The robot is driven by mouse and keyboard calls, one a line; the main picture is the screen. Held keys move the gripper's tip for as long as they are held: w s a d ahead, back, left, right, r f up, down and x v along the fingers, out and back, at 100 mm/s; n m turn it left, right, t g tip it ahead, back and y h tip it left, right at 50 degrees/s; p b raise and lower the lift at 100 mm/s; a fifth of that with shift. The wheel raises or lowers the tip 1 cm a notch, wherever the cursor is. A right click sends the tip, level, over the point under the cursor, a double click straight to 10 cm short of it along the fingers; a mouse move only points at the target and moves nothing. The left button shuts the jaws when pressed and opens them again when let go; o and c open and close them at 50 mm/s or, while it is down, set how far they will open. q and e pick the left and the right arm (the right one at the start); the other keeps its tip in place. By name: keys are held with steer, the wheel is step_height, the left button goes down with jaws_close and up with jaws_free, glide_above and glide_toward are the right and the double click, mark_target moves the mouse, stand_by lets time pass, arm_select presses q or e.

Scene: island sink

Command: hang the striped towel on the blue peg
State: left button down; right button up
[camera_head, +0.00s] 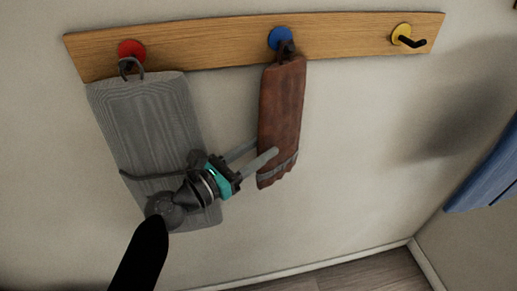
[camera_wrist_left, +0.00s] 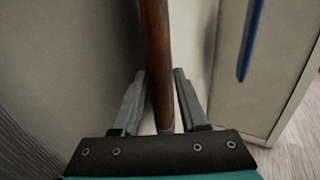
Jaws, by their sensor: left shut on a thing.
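The striped towel (camera_head: 281,110) is reddish brown with grey bands near its lower end. It hangs upright below the blue peg (camera_head: 280,39), its top and dark loop at the peg. I cannot tell whether the loop is fully over the peg. My left gripper (camera_head: 261,150) is shut on the towel's lower half, one finger on each side. In the left wrist view the towel (camera_wrist_left: 157,50) shows edge-on, running up between the fingertips (camera_wrist_left: 159,78). My right gripper is in neither view.
A wooden rail (camera_head: 210,44) carries the pegs. A grey towel (camera_head: 150,115) hangs by a loop from the red peg (camera_head: 131,49), close behind my left arm. The yellow peg (camera_head: 402,35) is bare. A blue cloth-like thing (camera_head: 487,170) shows at the right edge.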

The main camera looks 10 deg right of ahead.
arm_select(q)
steer(key=shift+c, duration=1.8)
jaws_free()
